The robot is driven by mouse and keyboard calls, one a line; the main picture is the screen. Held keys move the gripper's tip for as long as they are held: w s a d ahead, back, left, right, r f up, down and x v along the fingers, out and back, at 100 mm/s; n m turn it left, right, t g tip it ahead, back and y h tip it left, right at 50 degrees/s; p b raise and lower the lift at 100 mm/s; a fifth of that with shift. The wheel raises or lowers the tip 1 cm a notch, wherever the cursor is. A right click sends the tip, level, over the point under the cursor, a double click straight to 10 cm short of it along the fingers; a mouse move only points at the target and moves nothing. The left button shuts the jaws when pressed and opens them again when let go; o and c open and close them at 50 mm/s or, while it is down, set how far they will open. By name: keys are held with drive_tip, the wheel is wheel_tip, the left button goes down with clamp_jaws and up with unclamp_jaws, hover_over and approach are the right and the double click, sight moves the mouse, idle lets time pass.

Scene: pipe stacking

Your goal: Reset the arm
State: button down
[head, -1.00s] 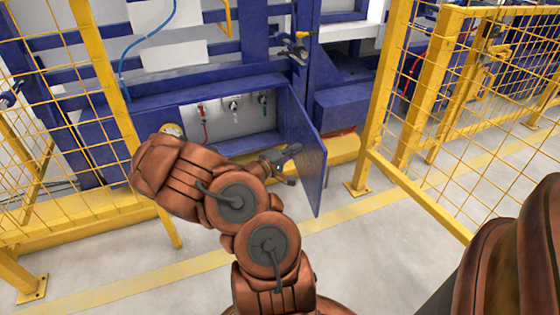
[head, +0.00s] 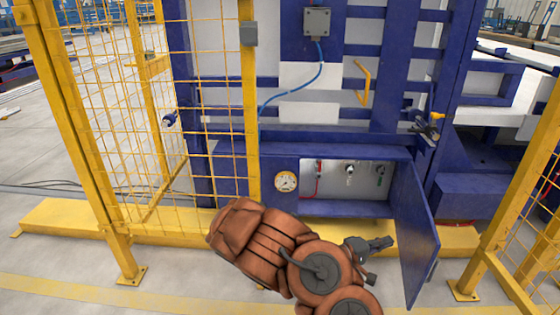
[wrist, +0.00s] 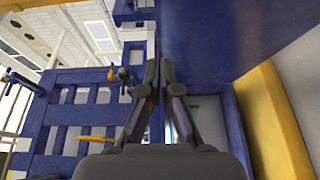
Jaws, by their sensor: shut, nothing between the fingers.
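My gripper (head: 380,244) shows in the head view at the end of my folded copper-coloured arm, in front of the open blue cabinet. It looks shut and holds nothing. In the wrist view its two dark fingers (wrist: 158,72) meet at the tips. The gripper is left of the open cabinet door (head: 415,232); I cannot tell the exact gap between them. In the wrist view a large blue panel (wrist: 225,35) fills the upper right.
Yellow mesh fences stand left (head: 110,130) and right (head: 520,225). Clear floor (head: 190,275) lies in front.

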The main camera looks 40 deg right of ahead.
drive_tip(key=s+a+r+m+g+y+p, duration=0.1)
drive_tip(key=s+a+r+m+y+p, duration=0.25)
drive_tip(key=r, duration=0.55)
drive_tip(key=s+a+r+g+y+p, duration=0.15)
drive_tip(key=a+r+p, duration=0.25)
drive_tip(key=r+p, duration=0.45)
drive_tip(key=s+a+r+m+g+y+p, duration=0.1)
drive_tip(key=s+a+r+m+g+p, duration=0.2)
drive_tip(key=r, duration=0.8)
drive_tip(key=s+a+r+n+t+y+p, duration=0.1)
drive_tip(key=a+r+n+t+y+p, duration=0.2)
drive_tip(key=a+r+p, duration=0.4)
drive_tip(key=s+a+r+n+t+y+p, duration=0.1)
drive_tip(key=a+r+n+t+y+p, duration=0.1)
drive_tip(key=a+r+p, duration=0.6)
drive_tip(key=s+a+r+n+t+y+p, duration=0.1)
drive_tip(key=a+r+n+t+y+p, duration=0.2)
drive_tip(key=a, duration=1.6)
wheel_tip(320, 180, up, 4)
drive_tip(key=n+y+p, duration=0.1)
drive_tip(key=y+p, duration=0.2)
drive_tip(key=p, duration=0.2)
drive_tip(key=shift+r+n+t, duration=0.15)
drive_tip(key=shift+n+t, duration=0.2)
drive_tip(key=shift+a, duration=0.1)
